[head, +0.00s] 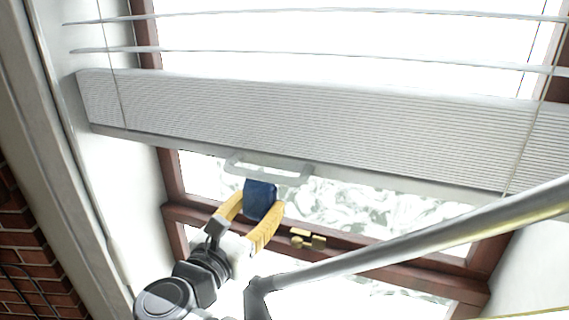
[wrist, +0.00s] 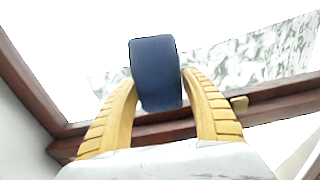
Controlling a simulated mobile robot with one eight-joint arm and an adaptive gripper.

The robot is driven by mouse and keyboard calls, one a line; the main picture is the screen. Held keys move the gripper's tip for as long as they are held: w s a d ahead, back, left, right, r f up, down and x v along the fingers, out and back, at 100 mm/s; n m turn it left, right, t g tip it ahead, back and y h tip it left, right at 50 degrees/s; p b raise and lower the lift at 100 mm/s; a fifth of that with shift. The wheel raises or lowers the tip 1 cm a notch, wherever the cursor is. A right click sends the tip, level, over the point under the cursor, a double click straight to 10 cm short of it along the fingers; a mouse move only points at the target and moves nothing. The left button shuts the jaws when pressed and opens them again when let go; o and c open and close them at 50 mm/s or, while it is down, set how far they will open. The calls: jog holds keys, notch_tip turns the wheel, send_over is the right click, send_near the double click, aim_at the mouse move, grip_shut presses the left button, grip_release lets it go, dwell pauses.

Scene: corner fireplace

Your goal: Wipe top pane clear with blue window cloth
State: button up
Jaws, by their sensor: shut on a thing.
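The blue window cloth (head: 260,199) is a dark blue folded pad, held between the yellow fingers of my gripper (head: 250,222). In the wrist view the cloth (wrist: 156,74) stands up between the two fingertips, and my gripper (wrist: 158,88) is shut on it. The top pane (head: 370,208) shows as a strip between the blind and the brown middle rail, with a whitish mottled smear over its middle and right. In the wrist view the smeared part of the pane (wrist: 255,60) lies right and left of the cloth. I cannot tell whether the cloth touches the glass.
A white blind (head: 300,125) is bunched across the upper window, with a pale handle (head: 268,172) just above the cloth. A brass latch (head: 308,239) sits on the brown rail (head: 350,250). A grey metal bar (head: 400,245) crosses at right. A brick wall (head: 30,240) stands at left.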

jog(key=shift+v, duration=1)
jog(key=shift+v, duration=1.5)
jog(key=shift+w+d+r, duration=0.3)
jog(key=shift+w+d, duration=0.1)
jog(key=shift+w, duration=0.7)
jog(key=shift+w+d+r, duration=0.3)
jog(key=shift+w+d, duration=0.05)
jog(key=shift+w, duration=0.75)
jog(key=shift+w+d+r, duration=0.3)
jog(key=shift+w+d, duration=0.1)
jog(key=shift+w, duration=0.7)
jog(key=shift+x, duration=1.05)
jog(key=shift+s, duration=0.1)
